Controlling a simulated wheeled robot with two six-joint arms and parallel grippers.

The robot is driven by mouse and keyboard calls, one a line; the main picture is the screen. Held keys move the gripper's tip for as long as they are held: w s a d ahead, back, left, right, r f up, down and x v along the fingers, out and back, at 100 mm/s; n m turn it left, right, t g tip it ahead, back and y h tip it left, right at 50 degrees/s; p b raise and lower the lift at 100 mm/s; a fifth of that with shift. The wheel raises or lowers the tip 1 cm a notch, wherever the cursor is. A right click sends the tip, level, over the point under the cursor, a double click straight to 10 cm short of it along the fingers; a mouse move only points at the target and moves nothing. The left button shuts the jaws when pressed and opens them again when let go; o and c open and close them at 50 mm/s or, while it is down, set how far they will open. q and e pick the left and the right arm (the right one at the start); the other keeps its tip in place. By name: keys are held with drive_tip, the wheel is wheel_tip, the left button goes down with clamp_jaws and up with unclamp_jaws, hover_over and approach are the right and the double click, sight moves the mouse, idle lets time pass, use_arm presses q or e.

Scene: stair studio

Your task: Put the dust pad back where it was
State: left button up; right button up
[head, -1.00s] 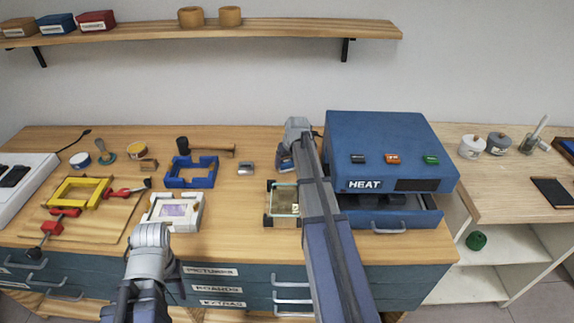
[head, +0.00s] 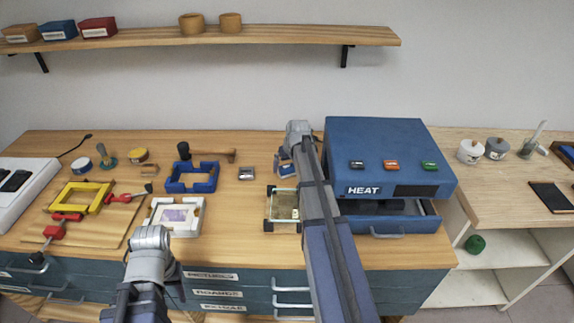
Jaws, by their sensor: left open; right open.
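I cannot tell for sure which small item is the dust pad. My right gripper (head: 284,168) is open above the bench, just behind a glass-topped frame with dark corners (head: 283,211); my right arm covers part of that frame's right side. My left gripper (head: 150,238) is open in front of the white frame (head: 155,217), which holds a purple picture; its fingertips are hard to make out.
The blue heat press (head: 385,150) stands at the right with its drawer (head: 405,226) pulled out. A blue frame (head: 172,184), hammer (head: 215,154) and yellow frame with red clamps (head: 72,190) occupy the left. The bench's back middle is mostly clear.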

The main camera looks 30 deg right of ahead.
drive_tip(key=p+v, duration=0.9)
drive_tip(key=v, duration=0.1)
drive_tip(key=shift+r, duration=0.3)
drive_tip(key=shift+n+g+y, duration=0.3)
drive_tip(key=shift+n+g, duration=0.2)
drive_tip(key=shift+n, duration=0.1)
drive_tip(key=a, duration=0.3)
drive_tip(key=s+a, duration=0.1)
drive_tip(key=a, duration=0.2)
drive_tip(key=s+a, duration=0.1)
drive_tip(key=a, duration=0.2)
drive_tip(key=shift+f, duration=0.35)
drive_tip(key=s+a+n+g, duration=0.2)
drive_tip(key=s+a, duration=0.8)
drive_tip(key=a, duration=0.3)
drive_tip(key=s+a+n+g+h, duration=0.1)
drive_tip(key=s+a+n+g, duration=0.1)
drive_tip(key=s+a, duration=0.9)
drive_tip(key=a+f, duration=0.1)
drive_tip(key=a, duration=0.2)
drive_tip(key=shift+a, duration=0.2)
